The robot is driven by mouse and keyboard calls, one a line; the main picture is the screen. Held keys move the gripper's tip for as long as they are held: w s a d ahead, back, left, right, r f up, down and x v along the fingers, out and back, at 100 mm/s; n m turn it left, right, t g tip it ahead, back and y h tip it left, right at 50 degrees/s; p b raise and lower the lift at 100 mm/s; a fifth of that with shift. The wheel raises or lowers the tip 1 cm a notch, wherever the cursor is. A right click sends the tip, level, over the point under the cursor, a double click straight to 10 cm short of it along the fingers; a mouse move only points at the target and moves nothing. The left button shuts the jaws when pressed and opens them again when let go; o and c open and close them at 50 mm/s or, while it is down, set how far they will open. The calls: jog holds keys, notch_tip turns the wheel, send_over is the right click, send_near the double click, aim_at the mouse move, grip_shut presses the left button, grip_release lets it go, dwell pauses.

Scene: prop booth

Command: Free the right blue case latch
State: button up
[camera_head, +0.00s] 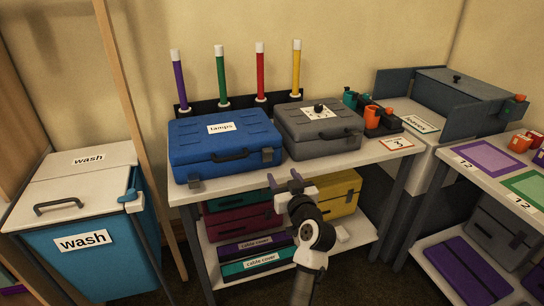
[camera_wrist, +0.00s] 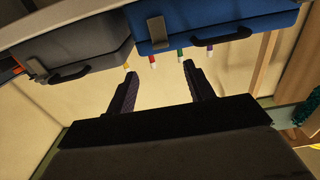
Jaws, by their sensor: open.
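The blue case (camera_head: 225,145), labelled "lamps", stands shut on the white table with a dark front handle (camera_head: 231,155). Its right latch (camera_head: 267,155) is a small grey plate lying upright against the front near the right corner. In the wrist view, which looks upside down, this latch (camera_wrist: 156,32) shows left of the case handle. The left latch (camera_head: 195,182) sits lower and looks folded down. My gripper (camera_head: 284,179) is open and empty, in front of the table edge, below and right of the right latch, apart from it. Its two fingers (camera_wrist: 158,80) show in the wrist view.
A grey case (camera_head: 318,128) stands close on the right of the blue case. Colored sticks (camera_head: 220,75) stand in a rack behind. The lower shelf holds several cases, including a yellow one (camera_head: 340,193). A wash bin (camera_head: 85,245) stands left. Open air lies before the blue case.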

aim_at(269, 153)
jog(key=p+x, duration=0.2)
jog(key=x, duration=1)
jog(key=c, duration=1)
jog(key=shift+f, duration=0.15)
jog(key=shift+f+b, duration=0.1)
jog(key=shift+b, duration=0.2)
